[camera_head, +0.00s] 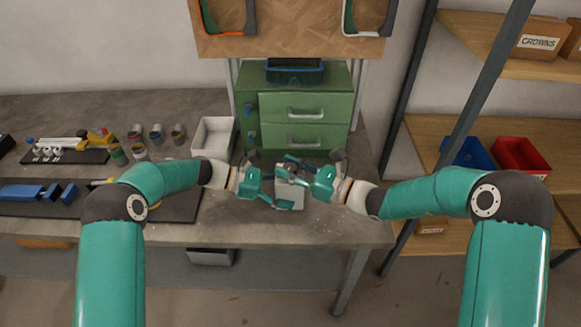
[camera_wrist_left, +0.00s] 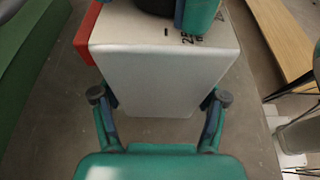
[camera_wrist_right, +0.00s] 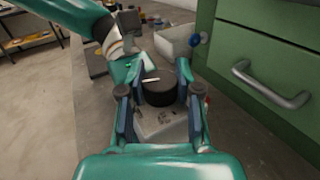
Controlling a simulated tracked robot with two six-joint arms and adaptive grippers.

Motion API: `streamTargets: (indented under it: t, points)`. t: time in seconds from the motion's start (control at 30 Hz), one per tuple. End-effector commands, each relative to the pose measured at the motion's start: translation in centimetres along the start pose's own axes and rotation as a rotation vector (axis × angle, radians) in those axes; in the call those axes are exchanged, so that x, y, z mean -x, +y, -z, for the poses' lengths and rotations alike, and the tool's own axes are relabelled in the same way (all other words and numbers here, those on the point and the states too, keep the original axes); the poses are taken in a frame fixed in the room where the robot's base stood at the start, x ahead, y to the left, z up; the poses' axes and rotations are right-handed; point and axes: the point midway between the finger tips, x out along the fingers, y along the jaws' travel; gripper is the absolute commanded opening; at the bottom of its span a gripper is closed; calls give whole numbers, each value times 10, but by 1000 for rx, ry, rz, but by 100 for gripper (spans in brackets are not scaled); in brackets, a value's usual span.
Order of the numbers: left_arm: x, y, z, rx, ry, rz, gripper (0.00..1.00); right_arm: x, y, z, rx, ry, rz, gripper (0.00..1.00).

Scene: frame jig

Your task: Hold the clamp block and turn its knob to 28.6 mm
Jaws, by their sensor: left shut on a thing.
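The clamp block (camera_wrist_left: 160,75) is a pale grey metal block with dark scale marks on its top, partly hidden in the left wrist view. It also shows in the head view (camera_head: 291,198). My left gripper (camera_head: 275,190) is shut on the block, with one finger on each side in the left wrist view (camera_wrist_left: 160,108). The knob (camera_wrist_right: 159,92) is a black cylinder with a white line on its top. My right gripper (camera_wrist_right: 160,85) is open around the knob, a finger on each side. The scale reading is too small to tell.
A green drawer cabinet (camera_head: 330,104) stands close behind the block. An empty white bin (camera_head: 213,136) and several small cans (camera_head: 156,134) are to the left on the grey bench (camera_head: 330,232). The bench front is clear.

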Motion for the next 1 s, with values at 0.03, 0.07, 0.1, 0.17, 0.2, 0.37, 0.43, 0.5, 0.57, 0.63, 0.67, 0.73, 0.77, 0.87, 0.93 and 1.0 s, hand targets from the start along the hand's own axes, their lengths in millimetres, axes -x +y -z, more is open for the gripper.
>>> streamTargets:
  t: [0.03,0.07,0.1,0.17,0.2,0.37,0.43,0.5,0.57,0.63,0.67,0.73,0.77,0.87,0.93,1.0]
  points:
    - [0,0,0,-1,0,-1,38,0,-1,0,0,0,2,16]
    - [0,0,0,-1,0,0,38,0,-1,0,0,0,2,11]
    - [0,0,0,-1,0,0,38,0,-1,0,0,0,2,5]
    - [0,0,0,-1,0,0,38,0,-1,0,0,0,2,0]
    - [0,0,0,-1,0,0,38,0,-1,0,0,0,1,0]
    - [0,0,0,-1,0,0,38,0,-2,-1,1,-4,-38,0]
    - [0,0,0,-1,0,1,38,0,-3,-1,2,-4,-78,0]
    - [0,0,0,-1,0,1,38,0,-4,-1,4,-3,-131,0]
    - [0,0,0,-2,0,1,38,0,-3,0,4,-2,-183,0]
    - [0,0,0,-2,0,2,38,-1,-3,0,4,0,-239,0]
    - [0,0,0,-2,0,2,38,-1,-3,-1,3,-1,-261,0]
    - [0,-1,0,-2,0,3,38,-1,-3,-1,4,1,-301,0]
    - [0,-1,0,-2,0,3,38,0,-3,-1,1,2,-313,0]
    - [0,-1,0,-2,0,3,38,0,-2,-1,1,5,-340,0]
    - [0,-1,0,-2,0,4,38,0,-2,-1,1,7,-345,0]
    - [0,-1,0,-2,0,4,38,0,-2,-1,1,7,-345,0]
